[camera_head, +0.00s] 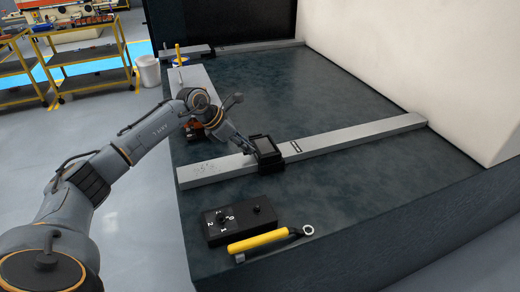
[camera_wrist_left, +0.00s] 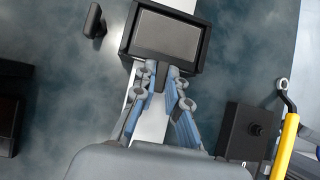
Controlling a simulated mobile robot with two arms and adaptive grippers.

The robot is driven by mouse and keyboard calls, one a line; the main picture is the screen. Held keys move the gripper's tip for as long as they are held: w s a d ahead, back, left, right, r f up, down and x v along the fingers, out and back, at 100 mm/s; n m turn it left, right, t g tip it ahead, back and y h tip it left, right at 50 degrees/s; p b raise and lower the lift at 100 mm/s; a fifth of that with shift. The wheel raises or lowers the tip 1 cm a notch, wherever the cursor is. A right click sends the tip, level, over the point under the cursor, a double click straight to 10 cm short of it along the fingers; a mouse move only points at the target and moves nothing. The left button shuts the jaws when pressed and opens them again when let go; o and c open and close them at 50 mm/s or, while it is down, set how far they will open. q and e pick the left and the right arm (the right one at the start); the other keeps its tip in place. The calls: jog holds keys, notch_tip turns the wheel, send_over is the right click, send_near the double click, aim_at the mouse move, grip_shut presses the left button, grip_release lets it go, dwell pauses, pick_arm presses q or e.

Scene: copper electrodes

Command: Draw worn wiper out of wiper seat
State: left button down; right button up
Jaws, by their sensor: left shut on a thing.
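A black block with a grey top panel (camera_head: 266,146), seemingly the wiper seat, sits across a long grey bar; in the left wrist view its frame (camera_wrist_left: 167,35) is just beyond my fingertips. My left gripper (camera_head: 248,147) reaches it from the left. In the left wrist view the fingers (camera_wrist_left: 161,76) are closed on a small dark tab (camera_wrist_left: 158,80) at the block's near edge, seemingly the worn wiper. The tab appears to meet the block; whether it is still seated cannot be told. My right gripper is not in view.
The grey bar (camera_head: 345,134) crosses the dark bench. In front lie a black control box (camera_head: 238,220) and a yellow-handled tool (camera_head: 262,240). A white wall (camera_head: 420,70) bounds the right. The bench behind the bar (camera_head: 280,90) is mostly clear.

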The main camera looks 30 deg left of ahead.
pick_arm(q)
jog(key=shift+s+a+b, duration=0.8)
jog(key=shift+s+a, duration=0.9)
jog(key=shift+s, duration=0.25)
jog(key=shift+s+a+b, duration=1.45)
jog(key=shift+s+a, duration=0.2)
jog(key=shift+s, duration=0.3)
